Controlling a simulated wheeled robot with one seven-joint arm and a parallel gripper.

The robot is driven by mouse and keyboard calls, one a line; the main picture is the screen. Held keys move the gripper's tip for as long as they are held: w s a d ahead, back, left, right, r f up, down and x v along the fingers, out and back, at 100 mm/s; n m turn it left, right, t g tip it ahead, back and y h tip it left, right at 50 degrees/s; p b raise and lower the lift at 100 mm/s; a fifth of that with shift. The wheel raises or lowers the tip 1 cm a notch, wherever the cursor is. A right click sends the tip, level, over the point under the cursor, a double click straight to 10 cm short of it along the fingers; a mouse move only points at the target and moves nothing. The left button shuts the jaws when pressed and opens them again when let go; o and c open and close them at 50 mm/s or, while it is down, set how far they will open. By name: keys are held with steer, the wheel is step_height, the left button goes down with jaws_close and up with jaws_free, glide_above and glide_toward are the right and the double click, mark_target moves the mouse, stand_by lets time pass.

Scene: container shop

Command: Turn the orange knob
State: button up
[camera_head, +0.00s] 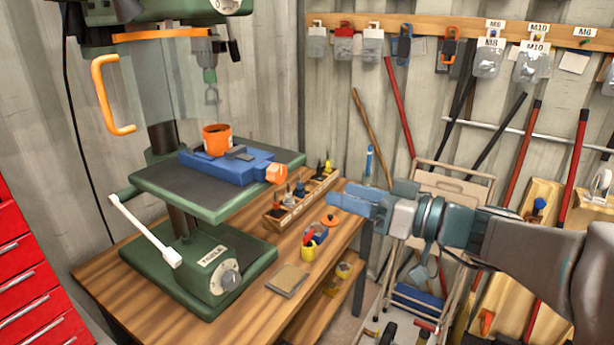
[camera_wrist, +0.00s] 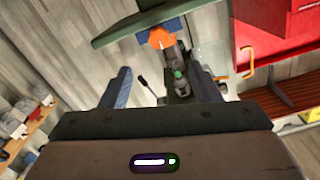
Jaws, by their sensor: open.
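The orange knob (camera_head: 277,173) is a faceted piece on the near right end of a blue vise (camera_head: 225,166), which lies on the green drill-press table (camera_head: 210,205). My gripper (camera_head: 337,202) is open and empty, to the right of the knob and a little lower in the head view, apart from it. In the wrist view the knob (camera_wrist: 161,38) shows ahead, past and between the two spread fingers of my gripper (camera_wrist: 163,84), against the blue vise and the green table edge. Nothing hides the knob in either view.
An orange pot (camera_head: 217,138) stands on the vise. Below are a wooden tool rack (camera_head: 290,208), a yellow cup (camera_head: 308,251) and a workbench (camera_head: 240,320). An orange guard handle (camera_head: 102,95) hangs at upper left. A folding stepladder (camera_head: 440,185) and long-handled tools lean at right.

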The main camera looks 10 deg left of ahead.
mark_target(282, 173)
steer(key=p+x, duration=0.3)
steer(key=x, duration=1)
steer(key=shift+w+a+r, duration=0.2)
steer(key=shift+w+a, duration=0.1)
steer(key=c, duration=1)
